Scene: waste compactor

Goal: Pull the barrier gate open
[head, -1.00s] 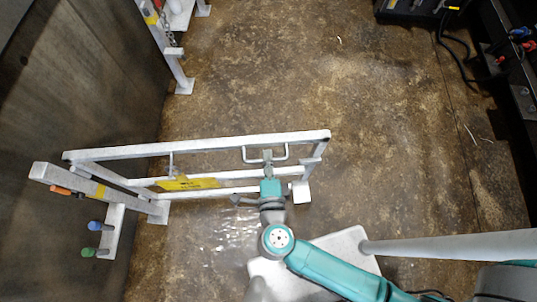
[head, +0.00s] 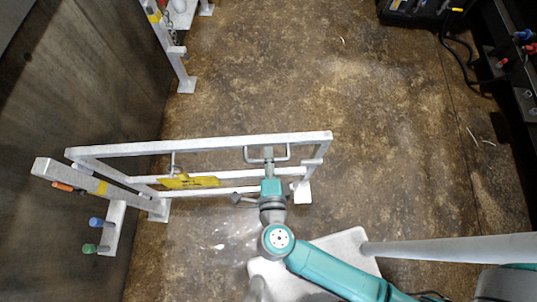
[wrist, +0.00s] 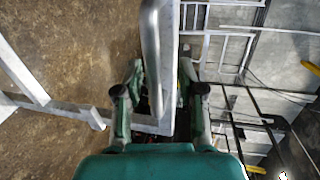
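The barrier gate (head: 110,151) is a white metal frame with several rails, hinged side at the left by a white post (head: 65,178). A yellow sign (head: 190,182) hangs on its rails. A U-shaped handle (head: 247,154) sits on the gate's right part. My gripper (head: 268,152) is at the handle, reaching in from below in the head view. In the wrist view, the handle's grey bar (wrist: 152,60) runs between the fingers of my gripper (wrist: 160,75). The fingers stand apart with gaps either side; contact is not clear.
A dark wall (head: 85,80) stands at the left. Blue (head: 97,222) and green (head: 90,248) knobs stick out by the post. Another white post with a chain (head: 180,65) is at the upper left. Brown floor (head: 400,130) is clear beyond and right of the gate.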

